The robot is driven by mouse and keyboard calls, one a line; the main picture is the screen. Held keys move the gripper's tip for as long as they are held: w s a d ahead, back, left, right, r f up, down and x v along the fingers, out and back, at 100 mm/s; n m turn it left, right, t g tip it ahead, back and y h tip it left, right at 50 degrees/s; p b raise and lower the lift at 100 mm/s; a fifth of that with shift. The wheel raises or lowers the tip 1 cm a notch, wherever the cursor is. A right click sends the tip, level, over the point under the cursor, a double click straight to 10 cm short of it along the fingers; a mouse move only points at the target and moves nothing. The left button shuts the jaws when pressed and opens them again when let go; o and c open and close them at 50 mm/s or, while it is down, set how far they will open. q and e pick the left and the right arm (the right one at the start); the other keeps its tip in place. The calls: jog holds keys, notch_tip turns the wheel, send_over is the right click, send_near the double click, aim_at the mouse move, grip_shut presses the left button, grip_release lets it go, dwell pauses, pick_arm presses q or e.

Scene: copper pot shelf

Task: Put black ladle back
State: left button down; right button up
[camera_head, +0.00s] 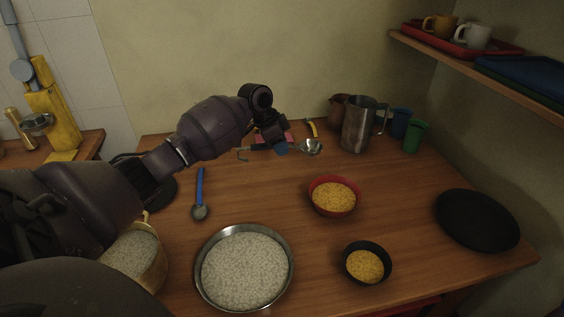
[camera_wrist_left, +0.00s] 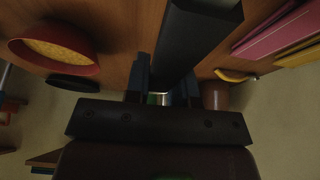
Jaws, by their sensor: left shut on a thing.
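The black ladle shows its metal bowl (camera_head: 311,147) in the head view, near the back of the wooden table, with its dark handle running left to a hooked end. My left gripper (camera_head: 276,143) is shut on the handle, just left of the bowl. In the left wrist view the thick black handle (camera_wrist_left: 196,40) passes between the fingers of the left gripper (camera_wrist_left: 164,88). Whether the ladle touches the table is unclear. The arm hides part of the handle. My right gripper is not in view.
A red bowl (camera_head: 334,212), a small black bowl (camera_head: 346,270) and a black plate (camera_head: 477,220) stand to the right. A metal pitcher (camera_head: 356,128) and cups stand behind. A yellow holder (camera_head: 49,110) stands far left.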

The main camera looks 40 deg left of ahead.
pick_arm(q)
notch_tip(320, 180, down, 6)
jog(key=shift+r+b, duration=0.2)
jog(key=shift+b, duration=0.55)
jog(key=shift+f, duration=0.15)
jog(key=c, duration=1.1)
grip_release()
jog(key=shift+o, duration=0.7)
